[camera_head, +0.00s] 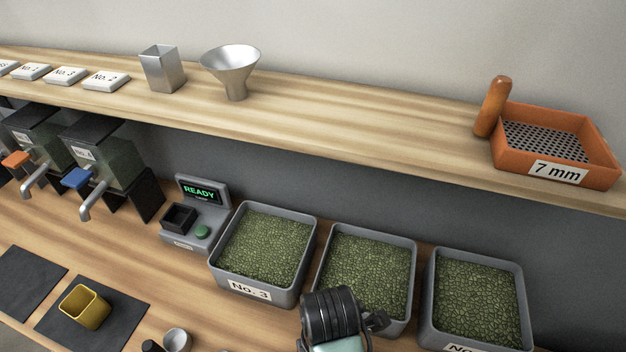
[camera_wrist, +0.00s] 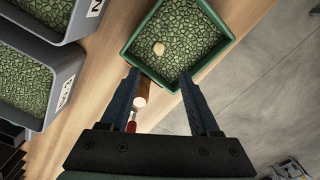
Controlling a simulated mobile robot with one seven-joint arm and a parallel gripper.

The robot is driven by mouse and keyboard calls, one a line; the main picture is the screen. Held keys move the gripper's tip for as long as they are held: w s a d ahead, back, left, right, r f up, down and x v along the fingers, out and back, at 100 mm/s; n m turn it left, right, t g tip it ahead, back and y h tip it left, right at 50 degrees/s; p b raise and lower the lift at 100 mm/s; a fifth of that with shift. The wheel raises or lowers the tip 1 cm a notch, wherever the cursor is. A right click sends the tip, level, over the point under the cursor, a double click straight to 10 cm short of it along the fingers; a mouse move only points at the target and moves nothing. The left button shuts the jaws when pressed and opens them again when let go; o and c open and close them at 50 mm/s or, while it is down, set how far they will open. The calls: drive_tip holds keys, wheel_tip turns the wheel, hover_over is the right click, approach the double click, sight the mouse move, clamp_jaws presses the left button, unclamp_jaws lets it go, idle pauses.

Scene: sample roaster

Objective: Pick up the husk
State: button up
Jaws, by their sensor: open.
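The husk (camera_wrist: 158,48) is a small pale tan piece lying on the green beans in a green-walled tray (camera_wrist: 219,47). In the wrist view, my gripper (camera_wrist: 160,75) is open, its two dark fingers pointing toward the tray. The husk shows just beyond the fingertips, between their lines, and nothing is held. The height gap between fingertips and husk is hard to tell. The head view shows a dark part of my arm at the bottom centre; the husk and green tray are not seen there.
Grey bean bins, including No. 3 (camera_head: 264,248), stand beside each other on the counter. In the wrist view, a brown cylindrical item (camera_wrist: 142,92) lies near the left finger, by the tray's near edge. An orange 7 mm sieve (camera_head: 557,173) stands on the shelf. Floor shows right of the tray.

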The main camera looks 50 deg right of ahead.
wheel_tip(320, 180, down, 6)
drive_tip(key=shift+s+a+r, duration=0.1)
drive_tip(key=shift+s, duration=0.05)
drive_tip(key=shift+w+d+f+p, duration=0.1)
drive_tip(key=shift+f+p, duration=0.3)
drive_tip(key=shift+f, duration=1.15)
drive_tip(key=shift+w+d+f+p, duration=0.1)
drive_tip(key=shift+f+p, duration=0.25)
drive_tip(key=shift+f, duration=1.2)
clamp_jaws()
